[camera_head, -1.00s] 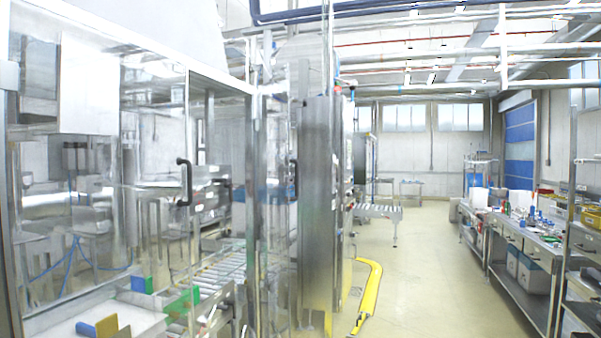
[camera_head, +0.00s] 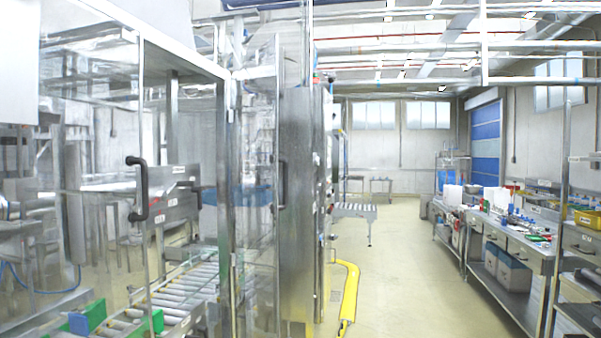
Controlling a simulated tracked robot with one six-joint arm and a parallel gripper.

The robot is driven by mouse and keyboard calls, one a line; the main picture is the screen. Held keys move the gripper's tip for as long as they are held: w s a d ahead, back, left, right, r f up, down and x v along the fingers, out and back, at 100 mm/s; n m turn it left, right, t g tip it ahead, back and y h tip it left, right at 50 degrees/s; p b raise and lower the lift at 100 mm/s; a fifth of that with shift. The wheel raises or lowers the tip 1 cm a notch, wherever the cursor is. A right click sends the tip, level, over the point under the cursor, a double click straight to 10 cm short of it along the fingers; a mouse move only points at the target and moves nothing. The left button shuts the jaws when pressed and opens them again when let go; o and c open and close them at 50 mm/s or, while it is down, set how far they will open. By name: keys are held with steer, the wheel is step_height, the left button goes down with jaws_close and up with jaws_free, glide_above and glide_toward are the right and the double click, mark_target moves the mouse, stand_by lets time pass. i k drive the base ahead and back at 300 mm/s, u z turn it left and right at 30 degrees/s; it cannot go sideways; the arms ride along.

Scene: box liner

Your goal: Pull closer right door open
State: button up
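The machine's clear door (camera_head: 105,215) stands at the left with a black vertical handle (camera_head: 139,189) near its right edge. It looks closed. Through it I see a roller conveyor (camera_head: 185,290) and green blocks (camera_head: 90,317). A second dark handle (camera_head: 282,184) sits on another clear panel (camera_head: 257,230) farther right, around the machine's corner. I cannot tell for certain which of the two is the closer right door. My gripper is not in view.
A yellow floor guard (camera_head: 347,290) lies at the foot of the grey metal cabinet (camera_head: 305,190). The floor aisle (camera_head: 400,270) in the middle is clear. Workbenches (camera_head: 505,240) with bins and tools line the right side.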

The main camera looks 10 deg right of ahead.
mark_target(250, 321)
steer(key=i, duration=0.8)
steer(key=u, duration=0.6)
steer(key=i, duration=0.5)
steer(key=u, duration=0.15)
